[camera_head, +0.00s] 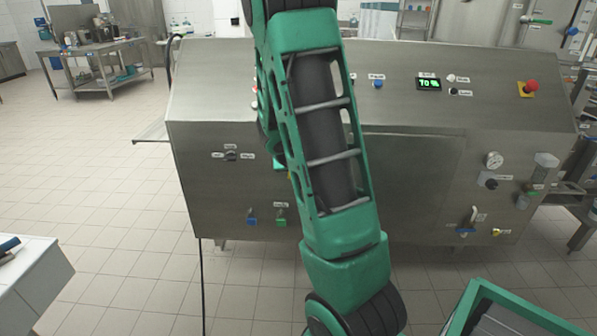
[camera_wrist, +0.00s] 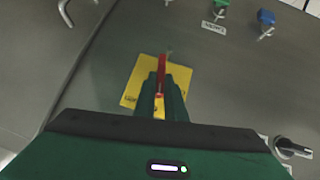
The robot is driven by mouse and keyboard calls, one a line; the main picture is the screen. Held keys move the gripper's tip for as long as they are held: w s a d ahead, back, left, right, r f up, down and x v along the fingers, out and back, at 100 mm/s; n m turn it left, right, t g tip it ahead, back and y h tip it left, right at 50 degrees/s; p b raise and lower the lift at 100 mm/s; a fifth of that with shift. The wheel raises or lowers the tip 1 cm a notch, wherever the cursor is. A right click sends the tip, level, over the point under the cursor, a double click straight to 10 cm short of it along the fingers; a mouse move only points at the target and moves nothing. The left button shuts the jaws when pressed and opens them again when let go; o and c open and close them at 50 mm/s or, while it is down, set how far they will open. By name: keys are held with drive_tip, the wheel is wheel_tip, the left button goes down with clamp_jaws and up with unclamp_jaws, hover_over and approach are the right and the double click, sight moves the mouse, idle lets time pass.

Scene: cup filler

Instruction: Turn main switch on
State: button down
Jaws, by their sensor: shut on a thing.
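The main switch shows in the wrist view as a red handle (camera_wrist: 161,84) on a yellow square plate (camera_wrist: 132,84), fixed to a grey metal panel. My gripper (camera_wrist: 163,78) has its two green fingers close on either side of the red handle and is shut on it. The handle runs roughly up and down in the wrist picture. In the head view my arm hides the switch in front of the steel machine (camera_head: 400,150).
A black knob (camera_head: 231,155) is left of my arm on the machine front; it also shows in the wrist view (camera_wrist: 290,148). Blue (camera_head: 252,217) and green (camera_head: 281,217) valves are below. A red emergency button (camera_head: 531,87) is at upper right.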

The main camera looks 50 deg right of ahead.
drive_tip(key=shift+s+a+f+m+t+y, duration=0.15)
drive_tip(key=shift+s+f+m+t+y, duration=0.1)
drive_tip(key=shift+m+t+y, duration=0.25)
drive_tip(key=shift+w+a, duration=0.1)
idle(0.3)
drive_tip(key=c, duration=1.8)
unclamp_jaws()
drive_tip(key=shift+w, duration=0.1)
drive_tip(key=shift+d+r, duration=0.1)
drive_tip(key=shift+d, duration=0.1)
drive_tip(key=shift+v, duration=5.35)
